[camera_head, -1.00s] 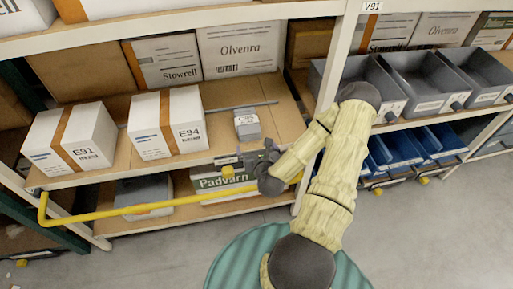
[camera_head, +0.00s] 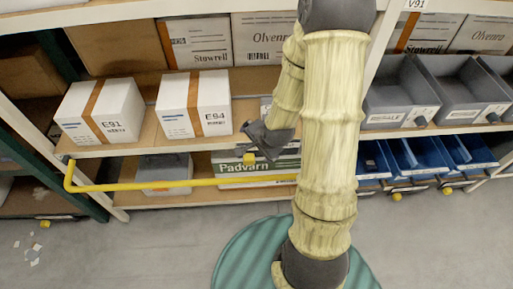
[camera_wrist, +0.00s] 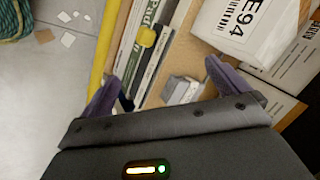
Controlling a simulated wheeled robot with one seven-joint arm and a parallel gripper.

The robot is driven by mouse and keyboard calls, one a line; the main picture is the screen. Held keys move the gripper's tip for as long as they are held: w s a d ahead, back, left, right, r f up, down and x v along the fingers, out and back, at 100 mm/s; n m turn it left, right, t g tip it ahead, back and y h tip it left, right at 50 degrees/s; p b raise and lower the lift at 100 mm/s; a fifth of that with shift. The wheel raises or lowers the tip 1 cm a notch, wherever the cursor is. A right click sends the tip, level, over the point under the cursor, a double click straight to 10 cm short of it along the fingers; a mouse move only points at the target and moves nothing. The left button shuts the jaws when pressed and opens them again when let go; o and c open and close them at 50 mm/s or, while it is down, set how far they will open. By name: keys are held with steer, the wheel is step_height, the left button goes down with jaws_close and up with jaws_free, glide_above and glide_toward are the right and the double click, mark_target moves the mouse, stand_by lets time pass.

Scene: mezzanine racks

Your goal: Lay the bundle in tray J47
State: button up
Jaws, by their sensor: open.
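My gripper (camera_wrist: 163,82) is open in the wrist view, with its two purple-grey fingers spread and nothing held. In the head view its dark end (camera_head: 265,140) is in front of the shelf edge, right of box E94, with its fingers hard to make out. A small grey box (camera_wrist: 181,90) stands on the shelf beyond the fingers. I cannot pick out a bundle for certain. Grey trays (camera_head: 400,95) stand on the right shelf and blue trays (camera_head: 420,157) below them.
White boxes E91 (camera_head: 99,110) and E94 (camera_head: 194,104) stand on the middle shelf. A yellow bar (camera_head: 180,185) runs in front of the lower shelf. A rack post stands behind my arm. A green coiled thing (camera_wrist: 14,20) and scraps (camera_wrist: 68,40) lie on the floor.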

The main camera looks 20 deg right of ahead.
steer(key=s+a+r+n+g, duration=0.3)
steer(key=s+r+n, duration=0.7)
steer(key=r+n, duration=0.2)
steer(key=shift+a+n+g+h, duration=0.3)
steer(key=shift+a+n+h, duration=0.1)
steer(key=shift+n, duration=0.2)
